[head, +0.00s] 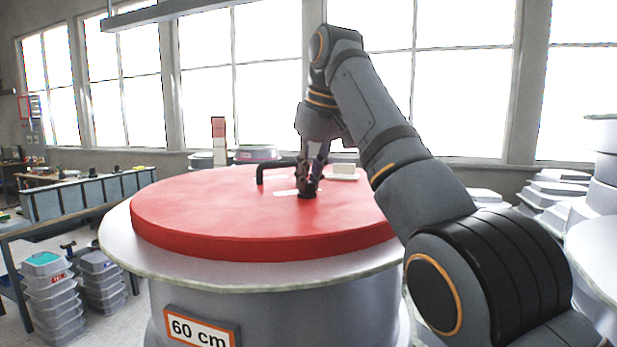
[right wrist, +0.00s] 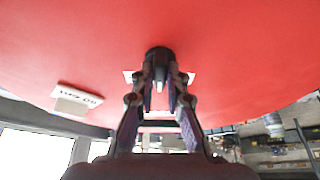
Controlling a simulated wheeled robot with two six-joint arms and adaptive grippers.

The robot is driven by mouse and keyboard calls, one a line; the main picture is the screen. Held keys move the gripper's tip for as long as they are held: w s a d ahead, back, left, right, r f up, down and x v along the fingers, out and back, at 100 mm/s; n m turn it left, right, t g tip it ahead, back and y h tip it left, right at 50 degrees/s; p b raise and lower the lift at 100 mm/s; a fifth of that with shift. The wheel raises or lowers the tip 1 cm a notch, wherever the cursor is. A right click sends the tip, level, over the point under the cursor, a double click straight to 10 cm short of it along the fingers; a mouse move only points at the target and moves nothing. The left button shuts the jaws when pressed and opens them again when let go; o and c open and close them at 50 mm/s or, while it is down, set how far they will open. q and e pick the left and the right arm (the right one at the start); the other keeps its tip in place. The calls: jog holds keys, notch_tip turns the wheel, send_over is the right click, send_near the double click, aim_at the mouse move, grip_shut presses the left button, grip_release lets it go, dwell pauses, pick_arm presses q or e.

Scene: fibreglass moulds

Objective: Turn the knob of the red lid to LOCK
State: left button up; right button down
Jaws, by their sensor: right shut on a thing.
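The red lid (head: 200,215) lies flat on a large grey round mould (head: 270,310) labelled 60 cm. A black knob (head: 305,195) stands near the lid's middle, with a white label (head: 283,193) beside it. My right gripper (head: 312,180) comes down over the knob from above. In the right wrist view the fingers of my right gripper (right wrist: 160,88) are closed around the dark knob (right wrist: 158,55), with the white label partly hidden behind them. I cannot read which mark the knob points to. My left gripper is not in view.
A black handle (head: 275,168) stands on the lid behind the knob. Stacked moulds (head: 52,290) stand at the left, more (head: 560,190) at the right. A workbench (head: 85,195) is at the left.

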jog(key=shift+n+g+y, duration=0.3)
jog(key=shift+n, duration=0.6)
jog(key=n+p, duration=0.1)
jog(key=n, duration=0.1)
jog(key=shift+w+d+r+n+g+y+p, duration=0.1)
jog(key=shift+w+n+g+y+p, duration=0.05)
jog(key=shift+n+g+y+p, duration=0.2)
jog(key=n+g+p, duration=0.1)
jog(key=n+p, duration=0.1)
jog(key=n, duration=0.1)
jog(key=shift+n+y, duration=0.25)
jog(key=shift+y, duration=0.1)
jog(key=shift+w+n+p, duration=0.1)
jog(key=shift+n+p, duration=0.4)
jog(key=shift+p, duration=0.05)
jog(key=shift+f+g, duration=0.25)
jog(key=c, duration=1.4)
grip_release()
jog(key=shift+o, duration=0.2)
